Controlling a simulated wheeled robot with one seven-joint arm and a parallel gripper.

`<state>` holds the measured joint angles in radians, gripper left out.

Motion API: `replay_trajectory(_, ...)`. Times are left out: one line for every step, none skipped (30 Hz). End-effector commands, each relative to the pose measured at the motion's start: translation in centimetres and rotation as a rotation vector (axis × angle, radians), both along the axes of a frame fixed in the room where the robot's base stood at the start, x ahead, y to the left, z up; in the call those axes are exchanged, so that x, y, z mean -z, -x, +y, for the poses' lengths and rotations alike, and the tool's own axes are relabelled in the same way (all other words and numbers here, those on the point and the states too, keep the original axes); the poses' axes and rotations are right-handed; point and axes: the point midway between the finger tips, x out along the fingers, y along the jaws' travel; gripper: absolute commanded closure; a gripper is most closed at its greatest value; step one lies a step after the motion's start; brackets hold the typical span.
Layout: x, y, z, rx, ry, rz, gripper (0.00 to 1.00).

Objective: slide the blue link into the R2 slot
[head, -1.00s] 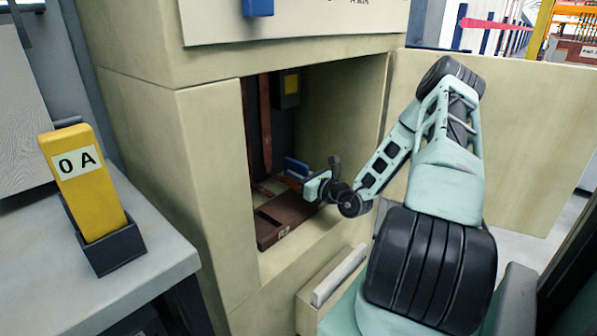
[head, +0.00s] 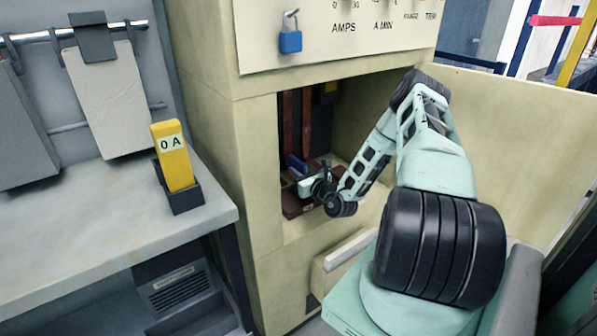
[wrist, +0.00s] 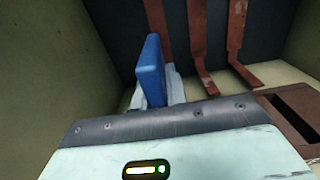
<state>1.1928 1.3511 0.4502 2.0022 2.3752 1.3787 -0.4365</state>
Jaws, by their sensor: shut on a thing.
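The blue link (wrist: 152,70) stands upright in the wrist view, held between the pale fingers of my gripper (wrist: 165,92). In the head view the blue link (head: 297,165) shows small inside the cabinet opening, just beyond my gripper (head: 308,183). A brown base (head: 291,206) lies low in the opening, beneath and in front of my gripper. In the wrist view a brown block with a dark slot (wrist: 296,118) shows at the right, apart from the link. I cannot read an R2 label on it. The link's lower end is hidden by the fingers and wrist housing.
Reddish upright bars (wrist: 200,45) stand at the cabinet's back, close to the link. The opening's walls (head: 257,150) enclose my arm, and an open door panel (head: 510,140) stands at right. A yellow 0 A block (head: 174,160) sits in a holder on the left counter (head: 90,220).

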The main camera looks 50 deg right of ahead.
Motion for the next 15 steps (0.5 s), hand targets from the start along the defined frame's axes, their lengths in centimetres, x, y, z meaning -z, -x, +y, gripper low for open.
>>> replay_trajectory(-0.1, 0.0, 0.0, 0.000, 0.000, -0.001, 1.00)
replay_trajectory(-0.1, 0.0, 0.0, 0.000, 0.000, -0.001, 1.00)
replay_trajectory(-0.2, 0.0, 0.0, 0.000, 0.000, -0.001, 1.00)
replay_trajectory(-0.2, 0.0, 0.0, 0.000, 0.001, -0.001, 1.00)
replay_trajectory(-0.3, 0.0, 0.0, 0.000, 0.001, -0.001, 1.00)
replay_trajectory(-0.2, 0.0, 0.0, 0.000, 0.001, -0.001, 1.00)
replay_trajectory(0.3, 0.0, 0.0, 0.000, 0.001, -0.001, 1.00)
replay_trajectory(0.5, 0.0, 0.0, 0.000, 0.001, -0.002, 1.00)
replay_trajectory(0.8, 0.0, 0.0, 0.000, 0.001, -0.002, 1.00)
replay_trajectory(1.1, 0.0, 0.0, 0.000, 0.001, -0.001, 1.00)
replay_trajectory(1.3, 0.0, 0.0, 0.000, 0.001, -0.001, 1.00)
replay_trajectory(1.5, 0.0, 0.0, -0.001, 0.001, -0.001, 1.00)
replay_trajectory(1.7, 0.0, 0.0, -0.001, 0.001, -0.001, 1.00)
replay_trajectory(1.9, 0.0, 0.0, -0.001, 0.001, -0.001, 1.00)
replay_trajectory(2.2, 0.0, 0.0, -0.001, 0.001, -0.002, 1.00)
